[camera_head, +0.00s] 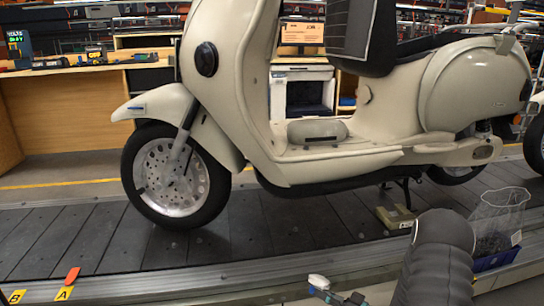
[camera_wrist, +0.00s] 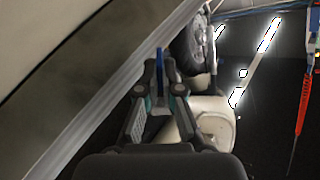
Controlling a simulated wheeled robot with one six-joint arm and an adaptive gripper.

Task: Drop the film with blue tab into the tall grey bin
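My gripper (camera_wrist: 163,84) is in the wrist view with its fingertips drawn close together. A narrow blue strip, the blue tab (camera_wrist: 160,62), stands between the fingertips and sticks out past them; the clear body of its film cannot be made out there. In the head view my gripper (camera_head: 338,295) is partly cut off at the bottom edge, beside my dark arm. A small white and blue piece (camera_head: 318,282) shows at its tip, over the conveyor's near rail. I cannot make out a tall grey bin in either view.
A cream scooter (camera_head: 310,160) stands on the dark slat conveyor (camera_head: 90,235). A clear bag (camera_head: 499,198) rises from a blue container (camera_head: 498,259) at the right. Yellow and orange markers (camera_head: 66,288) lie at the near left edge. A red tool (camera_wrist: 302,118) shows in the wrist view.

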